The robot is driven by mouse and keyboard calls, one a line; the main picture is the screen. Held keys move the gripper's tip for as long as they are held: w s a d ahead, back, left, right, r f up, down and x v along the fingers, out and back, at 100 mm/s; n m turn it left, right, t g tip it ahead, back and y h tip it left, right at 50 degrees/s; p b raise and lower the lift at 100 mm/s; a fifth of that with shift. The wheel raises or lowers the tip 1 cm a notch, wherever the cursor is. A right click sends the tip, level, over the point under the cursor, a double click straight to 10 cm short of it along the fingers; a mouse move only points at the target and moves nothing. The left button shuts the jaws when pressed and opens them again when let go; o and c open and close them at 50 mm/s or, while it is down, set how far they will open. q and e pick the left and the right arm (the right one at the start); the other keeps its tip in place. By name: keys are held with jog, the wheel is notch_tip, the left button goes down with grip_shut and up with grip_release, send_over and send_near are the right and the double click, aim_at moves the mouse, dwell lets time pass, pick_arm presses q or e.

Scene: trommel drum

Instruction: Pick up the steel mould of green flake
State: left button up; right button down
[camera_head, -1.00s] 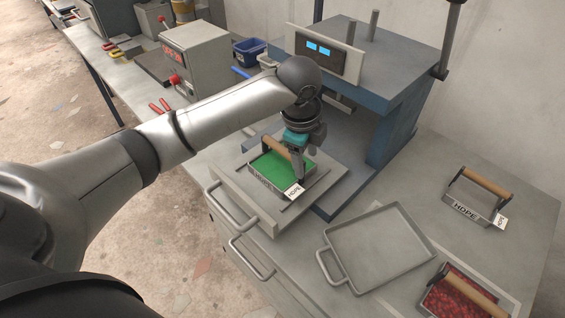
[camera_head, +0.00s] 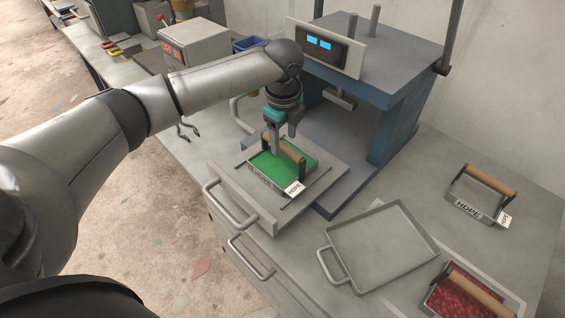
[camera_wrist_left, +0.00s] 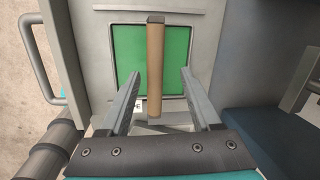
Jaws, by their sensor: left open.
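The steel mould of green flake (camera_head: 268,177) sits on the press's pulled-out plate in the head view, with a wooden bar handle (camera_head: 287,151) above it and a white tag at its front corner. In the left wrist view the green fill (camera_wrist_left: 176,62) fills the mould, and the handle (camera_wrist_left: 155,70) stands out toward the camera. My left gripper (camera_head: 278,152) is open over the mould. In the wrist view its two fingers (camera_wrist_left: 157,85) are on either side of the handle, apart from it. My right gripper is not in view.
The blue press (camera_head: 385,75) stands behind the mould. An empty grey tray (camera_head: 380,245) lies to the right. A grey HDPE mould (camera_head: 470,196) and a mould of red flake (camera_head: 455,300) are farther right. Drawer handles (camera_head: 232,212) stick out at the front.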

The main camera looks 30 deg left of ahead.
aim_at(283, 165)
pick_arm(q)
jog(key=shift+w+a+f+b, duration=0.15)
jog(key=shift+f+b, duration=0.15)
jog(key=shift+f, duration=1.25)
jog(key=shift+a+f+b, duration=0.1)
jog(key=shift+f+b, duration=0.2)
jog(key=shift+f, duration=1.25)
grip_shut()
jog(key=shift+r, duration=0.1)
